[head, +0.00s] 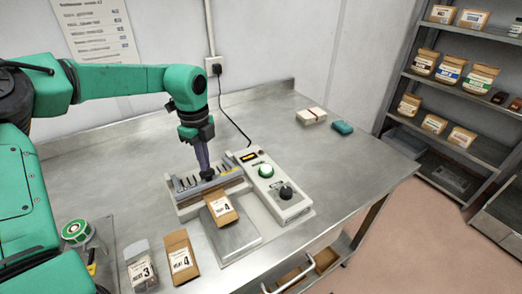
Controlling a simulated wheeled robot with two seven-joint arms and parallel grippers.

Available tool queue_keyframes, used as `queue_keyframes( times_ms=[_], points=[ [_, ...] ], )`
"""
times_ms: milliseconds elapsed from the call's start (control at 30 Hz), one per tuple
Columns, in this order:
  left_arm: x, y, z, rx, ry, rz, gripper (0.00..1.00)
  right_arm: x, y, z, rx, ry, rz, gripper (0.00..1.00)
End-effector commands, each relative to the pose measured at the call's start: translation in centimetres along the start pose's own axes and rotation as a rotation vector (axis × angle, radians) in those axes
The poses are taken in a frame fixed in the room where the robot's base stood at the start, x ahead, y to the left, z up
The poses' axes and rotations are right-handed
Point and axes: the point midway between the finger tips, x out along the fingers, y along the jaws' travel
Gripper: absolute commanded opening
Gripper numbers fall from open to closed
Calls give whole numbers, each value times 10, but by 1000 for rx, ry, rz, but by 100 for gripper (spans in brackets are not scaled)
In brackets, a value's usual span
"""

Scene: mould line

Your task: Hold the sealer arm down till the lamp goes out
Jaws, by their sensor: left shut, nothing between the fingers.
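The sealer (293,208) stands on the steel table with its control box on the right. Its grey sealer arm (236,178) lies low across the sealer's back. My left gripper (207,178) is shut and empty, pointing down with its tips at the middle of the arm; they appear to touch it. A brown pouch (222,211) marked 4 lies with its top end at the arm and its body on the front plate. The control box has a small amber display (248,156), a green dome (265,171) and a black knob (286,192). I cannot tell for sure which is the lamp.
The table's right side is clear.

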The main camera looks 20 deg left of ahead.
Motion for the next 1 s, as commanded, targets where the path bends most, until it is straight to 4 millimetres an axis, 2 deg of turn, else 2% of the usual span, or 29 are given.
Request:
queue_keyframes(
  times_ms=[800, 1000],
  points=[
    [-65, 0, 0, 1, -1, -2, 0, -37, 0, -3, 0, 0, -1, 0],
    [-74, 0, 0, 0, 0, -2, 0, -41, 0, -4, 0, 0, -1, 0]
  ],
)
